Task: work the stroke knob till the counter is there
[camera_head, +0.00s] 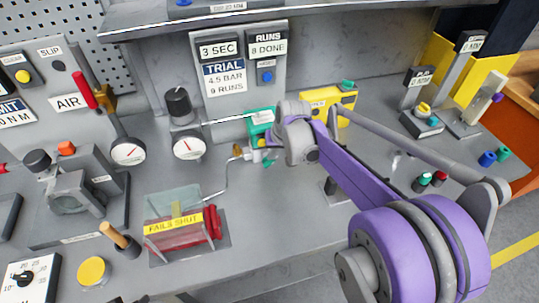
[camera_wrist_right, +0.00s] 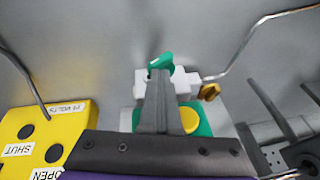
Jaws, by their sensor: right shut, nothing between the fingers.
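The run counter (camera_head: 267,45) on the back panel reads "RUNS 8 DONE". The trial card (camera_head: 225,79) beside it reads 4.5 bar, 9 runs, under a "3 SEC" plate. A small green knob (camera_head: 269,162) sits on a white valve block in front of a green body (camera_head: 262,122); I cannot tell whether it is the stroke knob. The knob also shows in the right wrist view (camera_wrist_right: 161,61). My right gripper (camera_wrist_right: 158,77) is shut and empty, its fingertips just at the knob in that view; contact cannot be told. My left gripper is not in view.
A yellow switch box (camera_wrist_right: 45,135) marked SHUT and OPEN stands beside the valve. Two gauges (camera_head: 188,146) (camera_head: 127,151), a thin bent pipe (camera_head: 226,178) and a "FAILS SHUT" actuator (camera_head: 178,232) stand left. The front middle bench is fairly clear.

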